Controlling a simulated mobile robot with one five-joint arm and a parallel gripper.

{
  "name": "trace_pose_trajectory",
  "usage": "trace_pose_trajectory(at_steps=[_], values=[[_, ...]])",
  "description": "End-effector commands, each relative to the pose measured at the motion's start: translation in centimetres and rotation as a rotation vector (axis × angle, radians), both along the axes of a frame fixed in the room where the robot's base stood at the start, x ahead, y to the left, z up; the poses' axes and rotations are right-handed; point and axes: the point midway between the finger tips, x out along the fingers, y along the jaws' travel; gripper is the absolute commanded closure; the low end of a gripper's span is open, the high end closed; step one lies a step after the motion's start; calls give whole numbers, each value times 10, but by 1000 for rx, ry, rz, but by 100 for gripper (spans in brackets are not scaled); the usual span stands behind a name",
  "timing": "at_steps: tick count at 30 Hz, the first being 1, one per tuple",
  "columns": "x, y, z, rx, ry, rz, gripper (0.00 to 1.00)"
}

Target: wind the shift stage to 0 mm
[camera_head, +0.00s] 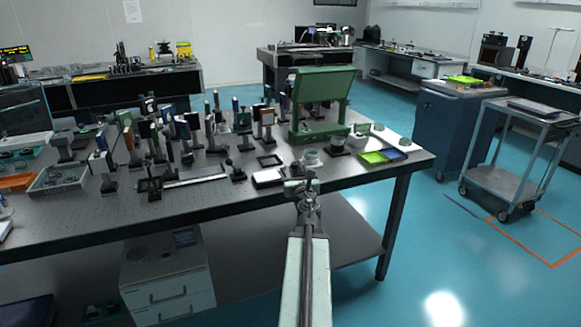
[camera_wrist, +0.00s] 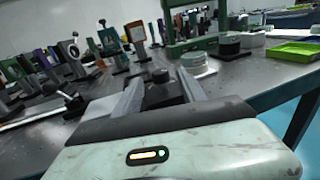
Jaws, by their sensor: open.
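My gripper (camera_head: 301,186) is at the near edge of the optical table, low over or beside its top. In the wrist view my gripper (camera_wrist: 160,92) has its two grey fingers apart. A dark block with a small round knob (camera_wrist: 160,76) shows between and beyond the fingertips; I cannot tell whether they touch. I cannot surely tell which part is the shift stage, and no scale reading is legible. A long metal rail (camera_head: 195,181) lies left of my gripper, with a small dark mount (camera_head: 149,185) at its left end.
The optical table (camera_head: 240,204) is crowded with post-mounted optics on the left. A dark box with a pale top (camera_head: 268,178) is just left of my gripper. Floor to the right is clear before a cart (camera_head: 510,176).

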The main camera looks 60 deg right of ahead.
Motion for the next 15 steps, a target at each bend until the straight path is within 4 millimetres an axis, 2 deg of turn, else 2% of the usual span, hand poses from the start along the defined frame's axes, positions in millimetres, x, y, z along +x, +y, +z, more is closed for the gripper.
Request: trace_pose_trajectory(at_steps=[5,15], values=[[2,-7,1,1,-1,-3,51],[37,-54,1,3,-4,-8,51]])
